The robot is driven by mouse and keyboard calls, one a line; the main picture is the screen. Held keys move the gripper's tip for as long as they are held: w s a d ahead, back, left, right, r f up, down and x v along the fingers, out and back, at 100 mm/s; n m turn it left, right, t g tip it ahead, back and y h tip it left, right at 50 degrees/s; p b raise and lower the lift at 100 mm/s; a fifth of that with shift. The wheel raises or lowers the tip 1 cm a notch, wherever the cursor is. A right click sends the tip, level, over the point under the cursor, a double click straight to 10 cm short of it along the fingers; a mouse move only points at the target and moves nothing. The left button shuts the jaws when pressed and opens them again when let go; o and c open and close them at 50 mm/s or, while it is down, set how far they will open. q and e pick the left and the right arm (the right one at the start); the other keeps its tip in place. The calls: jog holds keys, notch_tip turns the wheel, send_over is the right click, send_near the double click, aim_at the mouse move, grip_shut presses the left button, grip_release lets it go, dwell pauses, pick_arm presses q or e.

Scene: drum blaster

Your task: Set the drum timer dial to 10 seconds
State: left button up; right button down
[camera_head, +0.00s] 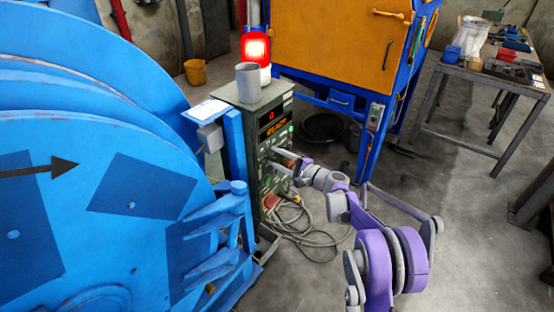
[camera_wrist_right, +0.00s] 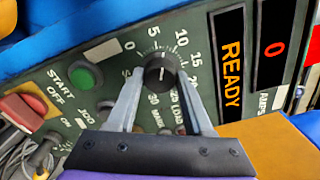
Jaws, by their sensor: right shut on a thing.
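The green control box (camera_head: 253,150) stands beside the blue drum (camera_head: 90,190) and faces right in the head view. My right gripper (camera_head: 284,160) reaches its front panel. In the right wrist view the black timer dial (camera_wrist_right: 160,72) sits between the two fingertips, and the gripper is shut on it. The printed scale around it shows 0, 5, 10, 15 and higher numbers. A white line on the dial stands nearly upright in this view, on the side of the 5 and 10; its exact reading is unclear. My left gripper is not in view.
The display reads READY (camera_wrist_right: 232,68) with a red 0 (camera_wrist_right: 274,50) beside it. A green START button (camera_wrist_right: 85,76) and a red switch (camera_wrist_right: 24,110) sit to the left. Cables (camera_head: 300,225) lie below.

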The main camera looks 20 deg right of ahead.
jog(key=shift+m+b, duration=0.3)
jog(key=shift+m, duration=1.8)
jog(key=shift+c, duration=1.6)
grip_release()
jog(key=shift+s, duration=0.1)
jog(key=v, duration=1)
jog(key=shift+s+d, duration=0.3)
